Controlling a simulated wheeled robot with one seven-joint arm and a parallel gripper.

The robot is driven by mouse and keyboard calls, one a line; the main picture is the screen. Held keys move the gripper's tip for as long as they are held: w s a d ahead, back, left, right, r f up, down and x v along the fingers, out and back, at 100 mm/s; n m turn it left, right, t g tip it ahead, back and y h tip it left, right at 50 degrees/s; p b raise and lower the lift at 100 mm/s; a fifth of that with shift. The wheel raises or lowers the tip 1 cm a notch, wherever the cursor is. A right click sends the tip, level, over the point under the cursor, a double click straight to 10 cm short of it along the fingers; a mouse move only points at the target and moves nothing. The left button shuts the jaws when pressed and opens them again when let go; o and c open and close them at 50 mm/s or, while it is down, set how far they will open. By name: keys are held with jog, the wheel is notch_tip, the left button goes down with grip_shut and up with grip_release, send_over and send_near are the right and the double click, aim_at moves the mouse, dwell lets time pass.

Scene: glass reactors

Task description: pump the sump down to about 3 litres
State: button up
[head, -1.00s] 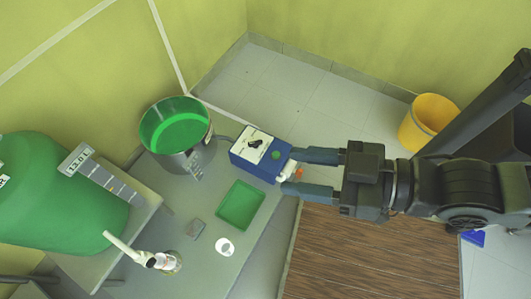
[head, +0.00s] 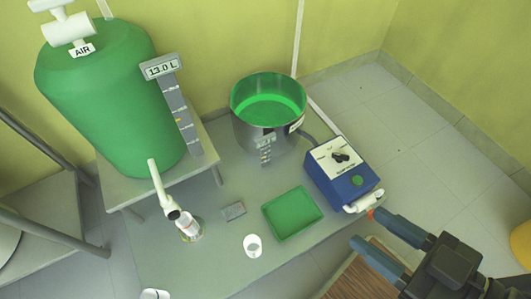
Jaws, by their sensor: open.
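The sump looks to be the steel pot (head: 262,137) with green liquid inside and a small level scale on its front; its reading is too small to make out. A blue pump box (head: 346,189) stands to its right, with a white top plate, a black knob (head: 341,157), a green button (head: 358,181) and a white spout (head: 362,203) with an orange-red tip at its front. A hose runs between pot and box. My gripper (head: 368,231) is open and empty, its fingertips close to the spout; whether they touch it I cannot tell.
A large green tank (head: 110,100) on a stand at left has a display (head: 162,68) reading 13.0 L, an AIR valve (head: 69,28) and a white outlet tap above a small jar (head: 189,230). A green tray (head: 292,213), grey block (head: 233,211) and white cup (head: 253,246) lie on the table.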

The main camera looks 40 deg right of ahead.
jog(key=shift+r, duration=0.15)
jog(key=c, duration=0.6)
jog(key=shift+w+d+f, duration=0.1)
jog(key=shift+w+f, duration=0.05)
jog(key=shift+f, duration=0.25)
jog(key=shift+c, duration=0.6)
jog(key=w+d+f+m+g+h, duration=0.1)
jog(key=f, duration=0.3)
jog(key=w+d+f+m+g, duration=0.1)
jog(key=d+f, duration=0.1)
jog(key=f, duration=0.3)
jog(key=w+d+f+m+g+h, duration=0.1)
jog(key=w+d+f+m, duration=0.1)
jog(key=f, duration=0.2)
jog(key=shift+f+h, duration=0.2)
jog(key=shift+h, duration=0.1)
grip_shut()
jog(key=w+d+f+m+g+h, duration=0.1)
jog(key=w+d+f+m+g, duration=0.3)
jog(key=d+f, duration=0.5)
jog(key=w+d+f+m+g, duration=0.2)
jog(key=d+f+m+g, duration=0.3)
jog(key=d+f, duration=0.4)
jog(key=d+m+g+y, duration=0.2)
jog(key=d+m, duration=0.5)
jog(key=d, duration=0.5)
jog(key=shift+f+m+y+b, duration=0.2)
jog(key=shift+m+y+b, duration=0.1)
jog(key=shift+m+b, duration=0.15)
